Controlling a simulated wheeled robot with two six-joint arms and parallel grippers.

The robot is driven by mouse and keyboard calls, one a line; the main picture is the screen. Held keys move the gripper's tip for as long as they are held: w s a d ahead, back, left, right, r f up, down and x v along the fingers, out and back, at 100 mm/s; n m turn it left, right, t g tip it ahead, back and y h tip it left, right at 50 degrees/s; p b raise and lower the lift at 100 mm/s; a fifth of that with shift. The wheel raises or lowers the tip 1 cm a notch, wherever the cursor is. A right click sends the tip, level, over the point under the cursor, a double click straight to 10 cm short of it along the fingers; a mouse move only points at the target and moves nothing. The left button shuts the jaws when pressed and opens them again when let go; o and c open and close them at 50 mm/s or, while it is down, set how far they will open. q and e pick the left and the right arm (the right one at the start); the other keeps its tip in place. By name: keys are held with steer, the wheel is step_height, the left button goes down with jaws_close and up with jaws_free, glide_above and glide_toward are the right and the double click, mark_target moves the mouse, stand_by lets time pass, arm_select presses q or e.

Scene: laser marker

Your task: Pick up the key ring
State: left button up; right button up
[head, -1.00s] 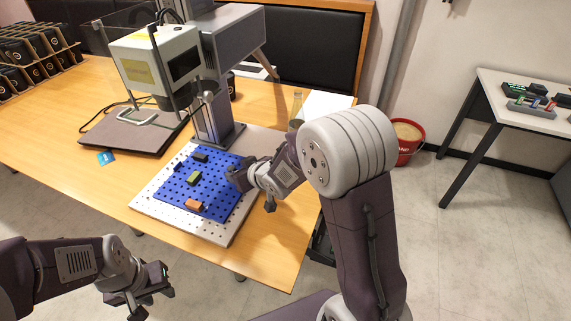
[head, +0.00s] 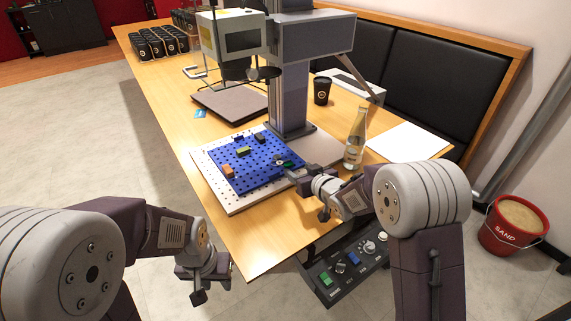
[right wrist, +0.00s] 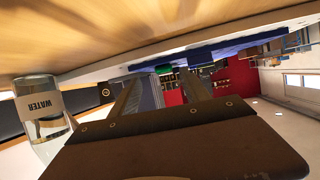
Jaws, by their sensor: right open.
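I cannot make out a key ring for certain in either view. The blue perforated board (head: 262,178) carries several small pieces: an orange block (head: 228,172), an olive-green block (head: 243,151) and dark pieces behind them. My right gripper (head: 284,166) is open, low at the board's right edge. A small green item shows by its fingertips, and in the right wrist view a green item (right wrist: 163,70) lies ahead between the spread fingers; I cannot tell what it is. My left gripper (head: 212,276) hangs off the table's front edge, away from the board; its jaw state is unclear.
The laser marker's column (head: 291,90) stands behind the board. A glass water bottle (head: 355,140), also in the right wrist view (right wrist: 42,115), stands right of my right gripper. A black cup (head: 322,91) stands farther back. A control panel (head: 345,268) is below the table edge.

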mark_target(288, 163)
steer(key=x, duration=0.3)
steer(key=b+x, duration=0.1)
steer(key=x, duration=0.1)
steer(key=shift+w+a+r, duration=0.1)
steer(key=shift+a+r, duration=0.2)
steer(key=shift+a, duration=0.1)
steer(key=shift+r, duration=0.1)
jaws_close()
step_height(288, 163, up, 5)
steer(key=shift+f+p, duration=0.15)
steer(key=shift+p, duration=1)
steer(key=s+a+r, duration=0.5)
steer(key=s+r, duration=0.1)
steer(key=s, duration=0.4)
steer(key=shift+s, duration=0.25)
